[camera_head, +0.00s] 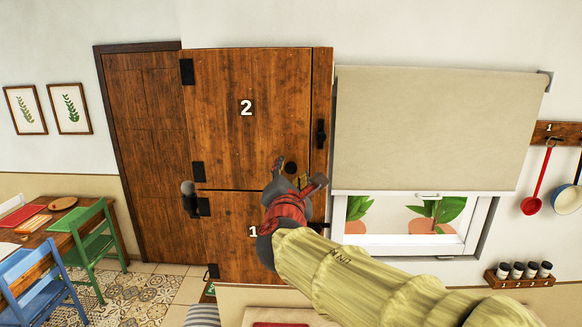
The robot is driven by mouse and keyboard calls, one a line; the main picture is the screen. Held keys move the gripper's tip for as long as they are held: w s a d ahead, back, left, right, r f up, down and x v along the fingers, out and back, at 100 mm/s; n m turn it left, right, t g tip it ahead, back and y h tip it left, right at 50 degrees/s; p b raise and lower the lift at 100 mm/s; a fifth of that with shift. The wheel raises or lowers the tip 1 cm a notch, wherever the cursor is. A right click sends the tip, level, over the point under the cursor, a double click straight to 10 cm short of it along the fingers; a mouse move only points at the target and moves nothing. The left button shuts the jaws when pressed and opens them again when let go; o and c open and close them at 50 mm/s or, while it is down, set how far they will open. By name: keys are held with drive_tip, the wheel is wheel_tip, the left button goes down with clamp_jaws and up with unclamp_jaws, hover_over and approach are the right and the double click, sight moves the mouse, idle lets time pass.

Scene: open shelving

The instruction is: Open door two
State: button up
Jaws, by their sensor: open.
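Door two (246,80) is the upper wooden door of a tall cabinet, marked with a white 2. It looks shut, with black hinges on its left side. A black handle or latch (320,133) sits at its right edge. My gripper (299,173) is open, in front of the door's lower right part, below and left of that latch. A dark round spot (291,168) shows between the fingers; I cannot tell whether it is a knob or touched. Door one (230,225), marked 1, is below and partly hidden by my arm.
A window with a beige blind (430,125) is right of the cabinet. A rack with hanging utensils (560,133) and a spice shelf (520,281) are further right. A brown door (150,150) is on the left, with a table and chairs (85,245) in front.

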drive_tip(key=shift+w+d, duration=0.15)
drive_tip(key=shift+w, duration=0.75)
drive_tip(key=shift+c, duration=1.4)
drive_tip(key=c, duration=0.8)
clamp_jaws()
